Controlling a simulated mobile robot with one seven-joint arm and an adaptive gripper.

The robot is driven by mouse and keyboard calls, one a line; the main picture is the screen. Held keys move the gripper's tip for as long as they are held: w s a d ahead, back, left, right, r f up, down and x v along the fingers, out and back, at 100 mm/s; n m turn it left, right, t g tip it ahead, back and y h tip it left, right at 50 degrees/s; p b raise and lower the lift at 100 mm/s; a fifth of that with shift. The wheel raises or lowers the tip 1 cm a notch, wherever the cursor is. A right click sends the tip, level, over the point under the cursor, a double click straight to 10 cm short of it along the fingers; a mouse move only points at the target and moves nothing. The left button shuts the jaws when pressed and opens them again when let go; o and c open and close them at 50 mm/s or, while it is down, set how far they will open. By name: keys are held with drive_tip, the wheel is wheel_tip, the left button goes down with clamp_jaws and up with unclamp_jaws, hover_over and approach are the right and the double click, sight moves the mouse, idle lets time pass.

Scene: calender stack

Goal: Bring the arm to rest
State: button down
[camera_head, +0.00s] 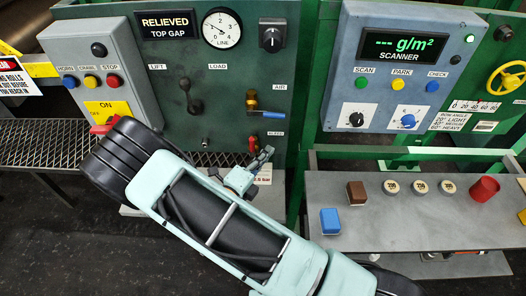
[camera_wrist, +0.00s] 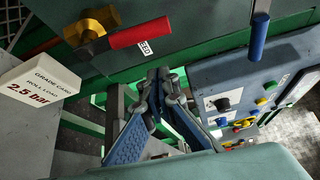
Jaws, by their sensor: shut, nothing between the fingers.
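My arm (camera_head: 235,225) reaches from the lower right up across the head view, its dark elbow at the upper left. My gripper (camera_head: 266,154) points up and right in front of the green panel, near the small red valve handle (camera_head: 253,143). In the wrist view my gripper (camera_wrist: 158,76) has its fingers drawn together at the tips with nothing between them. Whether it touches the panel cannot be told from the head view.
The green panel (camera_head: 225,80) carries a lever (camera_head: 190,97) and a blue-handled valve (camera_head: 266,113). The scanner box (camera_head: 400,70) stands to the right, above a grey shelf (camera_head: 400,215) with a blue block (camera_head: 330,221) and red cup (camera_head: 484,189). A grade card (camera_wrist: 40,82) is close in the wrist view.

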drive_tip(key=b+v, duration=0.2)
drive_tip(key=v, duration=0.8)
drive_tip(key=shift+f, duration=0.15)
